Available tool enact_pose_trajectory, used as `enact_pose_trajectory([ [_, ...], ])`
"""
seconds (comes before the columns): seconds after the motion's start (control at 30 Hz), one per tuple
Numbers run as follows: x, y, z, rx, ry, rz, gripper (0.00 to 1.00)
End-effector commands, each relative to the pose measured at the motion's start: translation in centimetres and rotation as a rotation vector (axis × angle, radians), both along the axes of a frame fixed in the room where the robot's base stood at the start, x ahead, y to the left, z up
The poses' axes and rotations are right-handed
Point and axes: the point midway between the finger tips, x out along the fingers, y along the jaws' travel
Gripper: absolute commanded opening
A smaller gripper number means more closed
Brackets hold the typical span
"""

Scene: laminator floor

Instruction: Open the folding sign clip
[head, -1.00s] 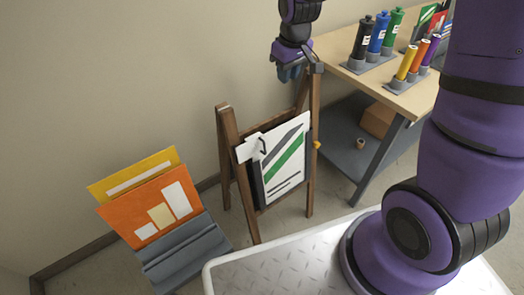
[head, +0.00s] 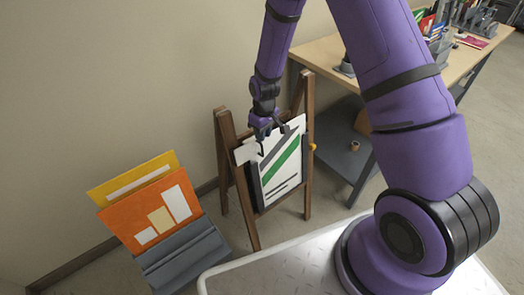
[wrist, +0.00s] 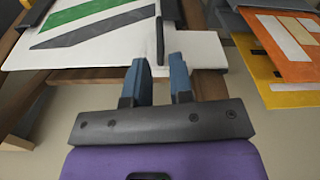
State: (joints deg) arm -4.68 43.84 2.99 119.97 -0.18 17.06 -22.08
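The folding sign is a wooden A-frame (head: 307,100) with a white panel (head: 272,190) bearing green and grey stripes. The panel also shows in the wrist view (wrist: 110,55). A white tab sticks out at its upper left, with a thin dark bar, apparently the clip's handle (wrist: 159,42), beside it. My gripper (head: 263,136) is at the panel's upper left. In the wrist view its two blue fingers (wrist: 158,60) are apart, with the bar's near end close to the gap between their tips. I cannot tell whether they touch it. The clip looks shut.
An orange board (head: 152,210) and a yellow board (head: 130,174) stand in a grey rack (head: 185,258) at left. A wooden-topped workbench (head: 345,84) stands at right behind the sign. A wall is close behind.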

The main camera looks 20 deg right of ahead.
Motion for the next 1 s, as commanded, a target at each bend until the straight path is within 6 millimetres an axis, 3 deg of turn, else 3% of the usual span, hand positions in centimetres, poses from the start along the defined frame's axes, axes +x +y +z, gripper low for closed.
enact_pose_trajectory([
  [0.3,-0.2,0.2,-5.4,0.000,0.002,-0.002,0.21],
  [0.5,-0.1,0.2,-7.6,0.000,0.000,-0.002,0.21],
  [0.93,-0.2,0.3,-8.5,0.000,0.000,-0.001,0.21],
  [0.97,-0.2,0.3,-8.5,0.000,0.000,-0.001,0.19],
  [1.0,-0.2,0.3,-8.5,0.000,0.000,-0.001,0.10],
])
